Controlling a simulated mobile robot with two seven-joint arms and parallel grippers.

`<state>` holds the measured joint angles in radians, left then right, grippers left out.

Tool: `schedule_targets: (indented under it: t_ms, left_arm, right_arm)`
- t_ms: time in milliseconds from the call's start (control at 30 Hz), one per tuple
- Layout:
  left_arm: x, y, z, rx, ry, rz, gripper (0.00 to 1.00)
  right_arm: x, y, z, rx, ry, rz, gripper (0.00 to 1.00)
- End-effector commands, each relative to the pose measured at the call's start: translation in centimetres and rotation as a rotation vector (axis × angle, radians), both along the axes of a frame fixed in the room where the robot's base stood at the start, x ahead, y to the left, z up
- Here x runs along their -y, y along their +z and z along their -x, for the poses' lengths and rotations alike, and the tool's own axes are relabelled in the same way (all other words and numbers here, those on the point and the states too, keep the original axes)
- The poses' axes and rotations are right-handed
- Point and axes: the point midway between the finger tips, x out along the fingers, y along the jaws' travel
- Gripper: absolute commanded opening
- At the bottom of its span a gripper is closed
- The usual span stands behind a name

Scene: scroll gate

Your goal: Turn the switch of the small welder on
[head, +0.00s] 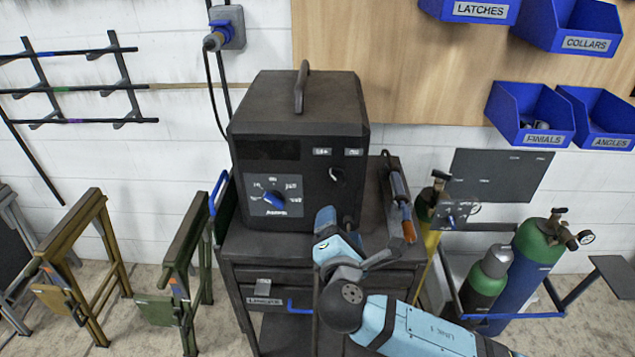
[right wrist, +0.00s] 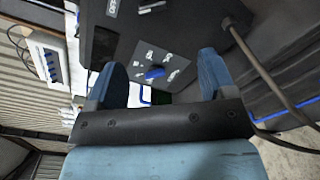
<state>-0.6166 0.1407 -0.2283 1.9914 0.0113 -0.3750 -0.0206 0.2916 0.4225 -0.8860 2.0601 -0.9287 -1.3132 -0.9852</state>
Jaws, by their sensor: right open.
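The small welder (head: 300,150) is a dark box with a top handle, standing on a dark cart. Its switch (head: 272,201) is a blue knob on a grey plate with white labels, low on the left of the front; its setting is too small to read. The right gripper (head: 325,222) is in front of the welder's lower right, to the right of the switch and apart from it. In the right wrist view, the switch (right wrist: 154,73) shows beyond and between the two open blue fingers (right wrist: 160,68), with nothing held. My left gripper is not in view.
The cart (head: 270,250) has a drawer below the welder. A torch with an orange part (head: 407,222) hangs at the cart's right side. Gas cylinders (head: 537,250) stand at right, folding trestles (head: 75,265) at left. Blue bins (head: 530,115) hang on the wall.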

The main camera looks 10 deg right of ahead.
Motion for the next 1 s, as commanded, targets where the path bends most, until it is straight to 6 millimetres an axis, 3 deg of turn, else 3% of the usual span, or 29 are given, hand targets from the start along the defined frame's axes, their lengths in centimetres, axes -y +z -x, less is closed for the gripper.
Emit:
schedule_targets:
  t_ms: [233, 700, 1000]
  left_arm:
    - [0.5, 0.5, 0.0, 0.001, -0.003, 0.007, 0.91]
    - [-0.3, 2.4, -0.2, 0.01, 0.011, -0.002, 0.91]
    - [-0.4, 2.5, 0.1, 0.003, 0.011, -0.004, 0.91]
  right_arm:
    - [0.7, 1.2, -1.5, 0.028, -0.023, 0.058, 0.77]
    - [3.2, 1.3, -10.6, 0.026, -0.022, 0.056, 0.77]
    - [4.0, 1.0, -13.3, 0.024, -0.021, 0.052, 0.77]
